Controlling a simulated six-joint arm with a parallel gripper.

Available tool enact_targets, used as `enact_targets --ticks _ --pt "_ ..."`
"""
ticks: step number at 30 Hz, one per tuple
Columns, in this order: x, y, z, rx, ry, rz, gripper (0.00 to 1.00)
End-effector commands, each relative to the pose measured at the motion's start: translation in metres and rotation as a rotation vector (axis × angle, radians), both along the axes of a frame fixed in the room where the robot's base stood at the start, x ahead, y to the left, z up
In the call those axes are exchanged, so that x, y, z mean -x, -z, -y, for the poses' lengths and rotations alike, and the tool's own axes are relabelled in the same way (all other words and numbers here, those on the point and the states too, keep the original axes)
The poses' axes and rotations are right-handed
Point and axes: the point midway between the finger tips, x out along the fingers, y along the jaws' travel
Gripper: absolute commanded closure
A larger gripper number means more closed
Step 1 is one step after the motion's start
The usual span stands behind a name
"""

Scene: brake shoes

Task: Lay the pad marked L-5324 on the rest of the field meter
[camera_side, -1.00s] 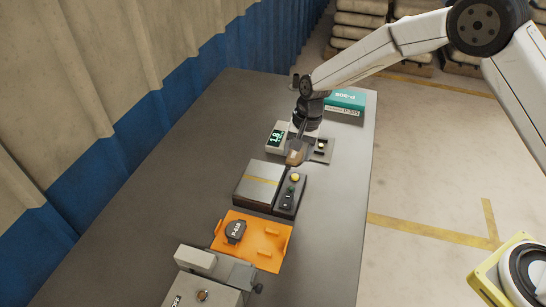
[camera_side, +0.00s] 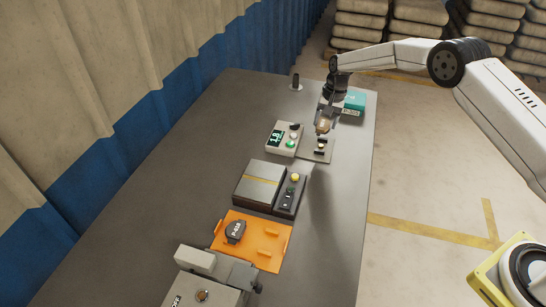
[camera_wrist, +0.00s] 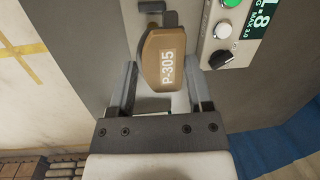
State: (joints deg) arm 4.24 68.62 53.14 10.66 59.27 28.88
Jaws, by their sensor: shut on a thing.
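A brown pad (camera_wrist: 163,58) with a white label reading P-305 is between my gripper's fingers (camera_wrist: 163,88) in the wrist view. In the side view the same pad (camera_side: 323,126) shows at the fingertips of my gripper (camera_side: 325,119), near the far edge of a grey plate. I see no label reading L-5324. Whether the pad touches anything below is unclear.
A teal box (camera_side: 354,101) stands behind my gripper. Nearer are a grey unit with a yellow stripe (camera_side: 262,182), an orange tray (camera_side: 268,245) with a dark marked pad (camera_side: 235,231), and a grey machine (camera_side: 205,285). The table's left side is clear.

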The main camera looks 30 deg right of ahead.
Motion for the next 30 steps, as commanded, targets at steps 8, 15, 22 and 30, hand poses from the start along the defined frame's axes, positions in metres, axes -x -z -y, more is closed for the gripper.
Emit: enact_targets --ticks 8,15,22,30 --pt "-0.001 0.001 0.0 0.0 0.0 0.001 1.0" --pt "0.0 0.011 0.0 0.0 0.0 0.0 1.0" --pt "0.0 0.029 0.0 0.0 0.0 0.0 1.0" --pt "0.0 0.049 0.0 -0.001 0.0 0.001 1.0"
